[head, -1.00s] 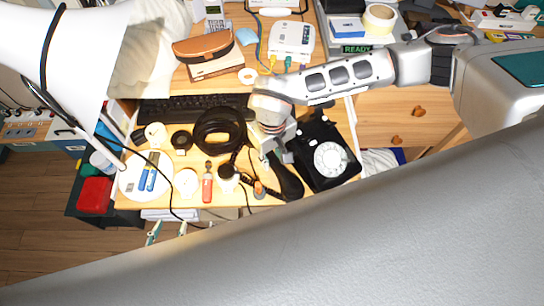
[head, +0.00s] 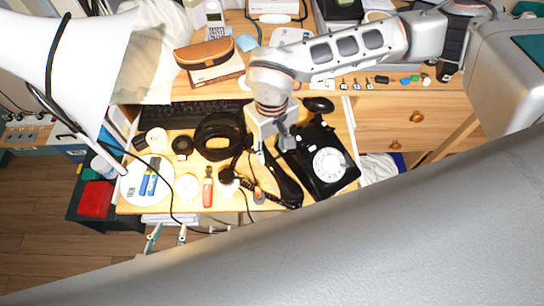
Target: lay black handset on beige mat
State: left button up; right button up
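The black handset (head: 287,186) lies slanted on the desk along the left side of the black dial phone (head: 327,165), with its upper end partly hidden under my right gripper. My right gripper (head: 275,147) points down at that upper end, between the phone and a black coil. Its fingers overlap dark things, so I cannot tell whether they are closed on the handset. My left gripper (head: 167,237) shows only as two separated fingertips at the desk's front edge; they look empty. I cannot clearly pick out a beige mat.
The black coil (head: 219,136), a keyboard (head: 190,112), a red-handled tool (head: 208,188) and a white round plate (head: 130,187) with blue tools crowd the desk. A black mouse (head: 318,104) sits behind the phone. A brown case (head: 205,52) is on the back shelf.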

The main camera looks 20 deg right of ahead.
aim_at(272, 164)
jog(key=shift+r, duration=2)
